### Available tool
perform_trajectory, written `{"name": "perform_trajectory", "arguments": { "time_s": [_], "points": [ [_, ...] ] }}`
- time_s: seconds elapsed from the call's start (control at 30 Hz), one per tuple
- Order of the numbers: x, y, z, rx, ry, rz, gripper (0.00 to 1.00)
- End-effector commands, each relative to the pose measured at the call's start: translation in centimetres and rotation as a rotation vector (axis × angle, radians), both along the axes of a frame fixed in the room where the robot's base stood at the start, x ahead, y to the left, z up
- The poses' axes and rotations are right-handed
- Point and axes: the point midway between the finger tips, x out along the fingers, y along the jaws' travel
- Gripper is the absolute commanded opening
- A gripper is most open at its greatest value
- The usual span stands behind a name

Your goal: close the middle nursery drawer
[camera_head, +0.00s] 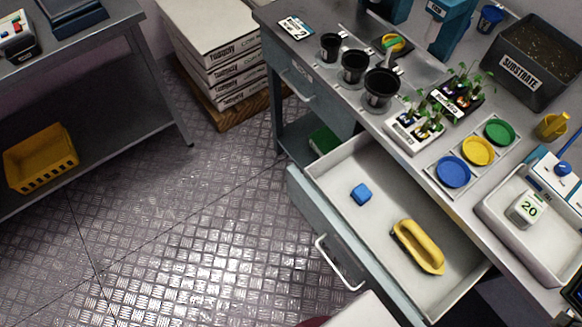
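The nursery drawer (350,172) is pulled well out from under the workbench. Its grey-blue front panel (318,215) faces the lower left and bears a pale bar handle (338,265). A small blue cube (361,194) and a yellow object with a long opening in it (420,247) lie apart on the drawer floor. Another drawer front with a handle (297,85), to the upper left along the bench, looks shut. I cannot see my gripper in this view.
Pots (381,90), seedling trays (415,130), coloured dishes (454,171) and a white tray (500,222) stand on the workbench. Stacked boxes (215,50) sit on a pallet. A yellow crate (40,158) is on the left shelf. The metal floor (190,230) before the drawer is mostly clear.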

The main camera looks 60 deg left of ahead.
Motion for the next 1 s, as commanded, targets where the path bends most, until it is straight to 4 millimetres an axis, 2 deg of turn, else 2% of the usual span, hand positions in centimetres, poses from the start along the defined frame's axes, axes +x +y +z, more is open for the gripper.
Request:
{"name": "perform_trajectory", "arguments": {
  "time_s": [0.47, 0.73, 1.0],
  "points": [
    [4.0, 6.3, -0.6, -0.177, 0.078, 0.466, 0.0],
    [5.7, 11.2, -1.5, -0.287, 0.105, 0.746, 0.0],
    [6.4, 16.8, -2.9, -0.4, 0.124, 1.029, 0.0]
  ]
}}
